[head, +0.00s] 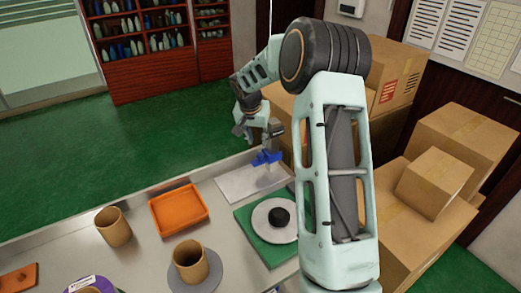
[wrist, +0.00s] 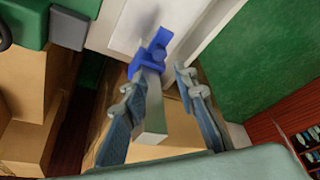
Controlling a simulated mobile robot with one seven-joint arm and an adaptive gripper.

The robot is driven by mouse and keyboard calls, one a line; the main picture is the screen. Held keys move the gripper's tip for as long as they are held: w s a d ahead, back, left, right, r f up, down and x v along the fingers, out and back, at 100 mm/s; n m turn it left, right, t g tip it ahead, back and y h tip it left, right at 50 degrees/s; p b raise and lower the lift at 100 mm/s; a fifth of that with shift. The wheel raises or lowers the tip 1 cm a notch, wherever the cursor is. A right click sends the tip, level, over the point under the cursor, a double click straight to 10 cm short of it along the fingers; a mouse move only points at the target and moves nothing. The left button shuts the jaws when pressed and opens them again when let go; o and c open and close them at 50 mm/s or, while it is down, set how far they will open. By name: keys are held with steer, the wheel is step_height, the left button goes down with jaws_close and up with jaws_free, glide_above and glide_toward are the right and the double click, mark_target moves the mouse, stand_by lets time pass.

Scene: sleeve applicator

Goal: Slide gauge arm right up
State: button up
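The gauge shows in the wrist view as a grey square post (wrist: 155,112) with a blue gauge arm (wrist: 150,52) around it, toward the base end. In the head view the blue gauge arm (head: 267,157) sits low above a pale plate (head: 240,186) at the table's far right. My gripper (wrist: 160,82) is open, with one finger on each side of the grey post. The blue arm lies just beyond the fingertips. I cannot tell whether the left finger touches the post. In the head view my gripper (head: 258,128) is small and partly merges with the post's top.
Left of the gauge, the table bears an orange tray (head: 180,209) and two brown cups, one (head: 114,228) further left and one (head: 190,262) on a grey disc. A green board (head: 256,240) with a white disc and black knob lies nearer. Cardboard boxes (head: 440,180) stand right.

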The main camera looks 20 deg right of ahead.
mark_target(260, 154)
steer(key=p+x, duration=0.1)
steer(key=x, duration=0.9)
steer(key=shift+a, duration=0.1)
steer(key=shift+c, duration=0.5)
steer(key=shift+s, duration=0.1)
jaws_close()
steer(key=shift+r, duration=0.1)
